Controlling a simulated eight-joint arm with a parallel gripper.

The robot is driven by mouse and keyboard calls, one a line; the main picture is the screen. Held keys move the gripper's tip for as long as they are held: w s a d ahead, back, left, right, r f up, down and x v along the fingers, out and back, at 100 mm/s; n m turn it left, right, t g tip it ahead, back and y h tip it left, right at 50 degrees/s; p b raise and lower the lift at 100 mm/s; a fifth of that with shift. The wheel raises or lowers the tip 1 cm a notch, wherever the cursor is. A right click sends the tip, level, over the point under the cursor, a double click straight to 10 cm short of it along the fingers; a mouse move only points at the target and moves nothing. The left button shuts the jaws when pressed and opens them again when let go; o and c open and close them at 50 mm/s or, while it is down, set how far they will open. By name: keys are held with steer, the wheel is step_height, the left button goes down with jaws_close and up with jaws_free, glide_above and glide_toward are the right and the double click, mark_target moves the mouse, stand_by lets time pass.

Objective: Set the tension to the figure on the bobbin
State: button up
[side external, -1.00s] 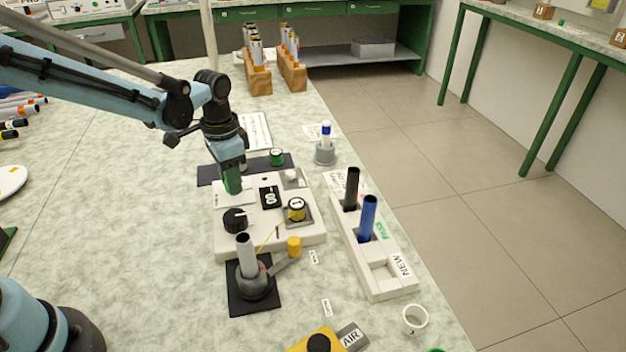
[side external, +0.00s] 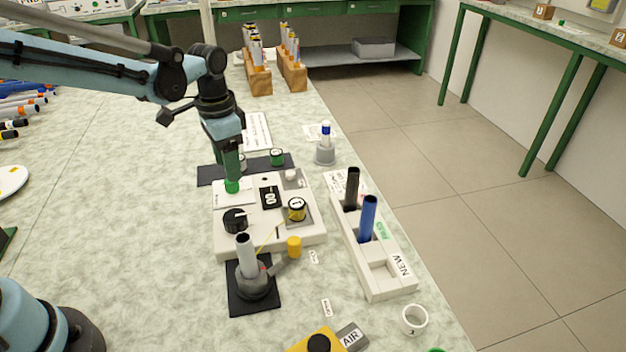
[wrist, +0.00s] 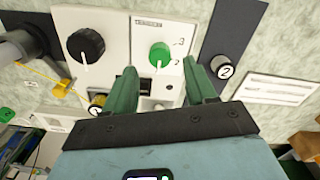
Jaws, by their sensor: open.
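The white tension unit (side external: 265,238) carries a black knob (side external: 235,220), a green knob (side external: 232,187) and a dark display (side external: 270,197) that seems to read 00. A yellow-banded bobbin (side external: 297,209) sits on its right side, its top marked 1; it also shows in the wrist view (wrist: 97,102). In the wrist view the green knob (wrist: 160,55) has a white pointer aimed down, with figures 2 and 3 to its right. My gripper (wrist: 161,74) is open and empty, its green fingers on either side of that knob in the picture. In the side view it hangs just above the knob.
A bobbin marked 2 (wrist: 223,67) rests on a dark strip beside the unit. A stand with a grey tube (side external: 247,262) is in front. A white tray (side external: 375,262) with a black and a blue rod stands right. Open tabletop lies left.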

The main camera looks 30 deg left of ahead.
step_height(320, 180, up, 8)
stand_by(0.4)
steer(key=shift+f, duration=0.1)
steer(key=shift+s, duration=0.1)
steer(key=s+f+n+t, duration=0.2)
steer(key=s+n+t, duration=0.3)
steer(key=s, duration=0.7)
steer(key=shift+s+f+t, duration=0.2)
steer(key=shift+s+t, duration=0.05)
steer(key=shift+t, duration=0.85)
